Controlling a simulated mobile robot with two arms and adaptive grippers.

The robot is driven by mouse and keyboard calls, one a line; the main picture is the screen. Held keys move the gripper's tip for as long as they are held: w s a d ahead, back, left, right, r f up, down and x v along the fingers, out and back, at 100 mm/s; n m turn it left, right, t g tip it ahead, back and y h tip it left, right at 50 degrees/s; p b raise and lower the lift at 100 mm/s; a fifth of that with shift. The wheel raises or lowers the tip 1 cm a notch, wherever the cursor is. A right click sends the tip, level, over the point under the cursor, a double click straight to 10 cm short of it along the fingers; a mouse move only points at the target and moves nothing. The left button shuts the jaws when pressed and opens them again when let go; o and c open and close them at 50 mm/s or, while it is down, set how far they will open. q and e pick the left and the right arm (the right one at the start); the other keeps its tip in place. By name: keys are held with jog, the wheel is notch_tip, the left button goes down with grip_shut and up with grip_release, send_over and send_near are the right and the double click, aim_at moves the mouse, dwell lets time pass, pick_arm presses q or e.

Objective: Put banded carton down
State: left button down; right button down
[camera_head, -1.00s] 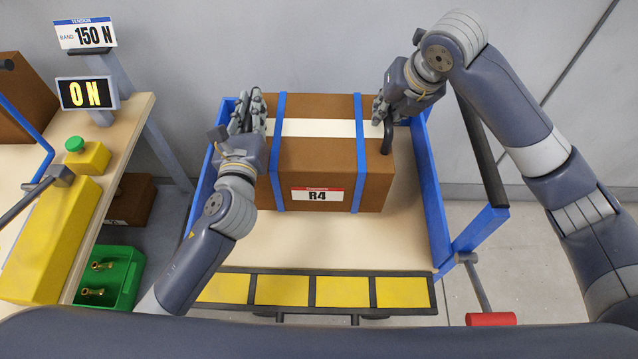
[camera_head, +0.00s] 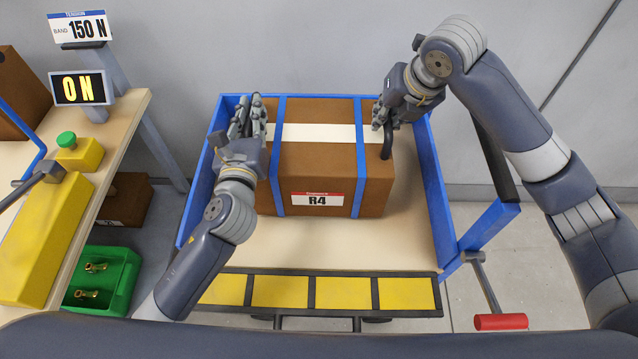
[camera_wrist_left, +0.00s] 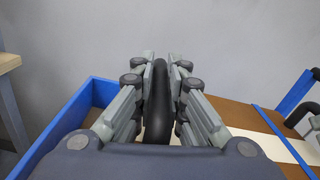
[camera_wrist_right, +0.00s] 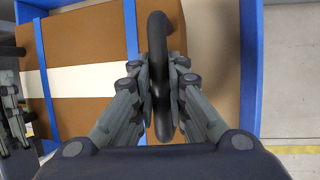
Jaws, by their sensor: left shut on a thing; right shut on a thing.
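The banded carton (camera_head: 337,165) is a brown box with two blue bands, a white strip across its top and a label reading R4. It is over the wooden bed of the blue-sided cart (camera_head: 330,245); I cannot tell whether its base touches the bed. My left gripper (camera_head: 250,115) is at the carton's left end, shut on a black handle (camera_wrist_left: 158,105). My right gripper (camera_head: 384,118) is at its right end, shut on another black handle (camera_wrist_right: 157,60). The carton also shows in the right wrist view (camera_wrist_right: 90,110), between the cart's blue walls.
A yellow-panelled front edge (camera_head: 315,292) borders the cart. A green bin (camera_head: 103,280) is below. A red-handled lever (camera_head: 500,322) sticks out at right.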

pick_arm(q)
jog(key=shift+a+f+b, duration=0.1)
jog(key=shift+f+b, duration=0.4)
jog(key=shift+b, duration=0.35)
pick_arm(e)
jog(key=shift+w+f, duration=0.1)
jog(key=shift+f, duration=0.6)
pick_arm(q)
jog(key=c, duration=1.8)
grip_release()
jog(key=shift+f, duration=0.4)
jog(key=shift+c, duration=0.2)
pick_arm(e)
jog(key=c, duration=1.8)
grip_release()
jog(key=shift+d+f, duration=0.1)
jog(key=shift+f, duration=0.15)
pick_arm(q)
jog(key=shift+o, duration=1)
jog(key=shift+s, duration=0.1)
pick_arm(e)
jog(key=shift+o, duration=1.1)
jog(key=shift+s, duration=0.2)
pick_arm(q)
jog(key=shift+r, duration=0.15)
pick_arm(e)
jog(key=shift+r, duration=0.1)
